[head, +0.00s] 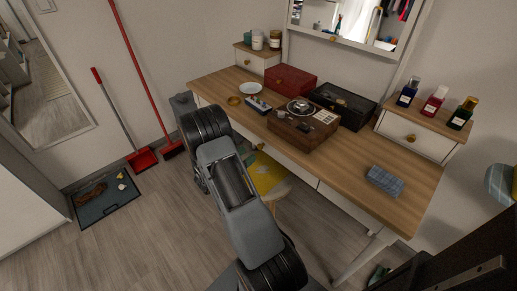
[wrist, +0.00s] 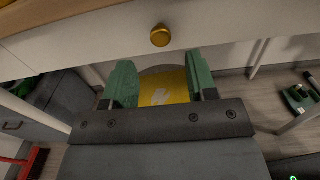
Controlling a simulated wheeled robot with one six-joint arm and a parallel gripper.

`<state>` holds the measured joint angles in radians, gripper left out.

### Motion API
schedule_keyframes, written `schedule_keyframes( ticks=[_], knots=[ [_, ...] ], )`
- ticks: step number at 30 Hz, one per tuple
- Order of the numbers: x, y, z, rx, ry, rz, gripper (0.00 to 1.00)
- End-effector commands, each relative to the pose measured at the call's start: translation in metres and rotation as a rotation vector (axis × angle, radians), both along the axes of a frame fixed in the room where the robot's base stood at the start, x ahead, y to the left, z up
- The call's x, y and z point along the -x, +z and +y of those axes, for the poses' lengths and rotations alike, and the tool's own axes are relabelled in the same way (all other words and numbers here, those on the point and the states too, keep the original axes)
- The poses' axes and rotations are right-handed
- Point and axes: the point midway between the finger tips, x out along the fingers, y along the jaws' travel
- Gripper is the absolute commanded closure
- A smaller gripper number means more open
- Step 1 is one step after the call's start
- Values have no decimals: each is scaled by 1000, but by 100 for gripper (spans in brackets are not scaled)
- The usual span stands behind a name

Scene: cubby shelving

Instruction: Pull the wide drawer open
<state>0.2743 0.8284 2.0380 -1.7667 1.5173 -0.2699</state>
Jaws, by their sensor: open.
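The wide drawer is a white front under the wooden tabletop, with a round brass knob (wrist: 160,36) at its middle in the wrist view. In the head view the white drawer front (head: 292,164) shows to the right of my arm and looks shut. My gripper (wrist: 158,62) is open, its two green fingers pointing toward the drawer front. The knob appears just past the fingertips, roughly centred between them; nothing is held. In the head view my arm hides the fingers.
On top are a record player (head: 303,122), boxes and bottles. A red broom (head: 172,148) and dustpan (head: 142,159) stand by the wall. Floor at the left front is clear.

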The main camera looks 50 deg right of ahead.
Motion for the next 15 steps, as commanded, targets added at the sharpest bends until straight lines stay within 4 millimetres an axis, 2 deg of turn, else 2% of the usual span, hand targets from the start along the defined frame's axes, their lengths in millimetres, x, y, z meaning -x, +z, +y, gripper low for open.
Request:
schedule_keyframes(
  ticks=[1, 6, 15],
  knots=[
    [2, -1, -11, -1, -6, -1, 48],
    [4, -1, -39, 0, -4, 0, 48],
    [5, 0, -66, -1, -1, 0, 48]
  ],
)
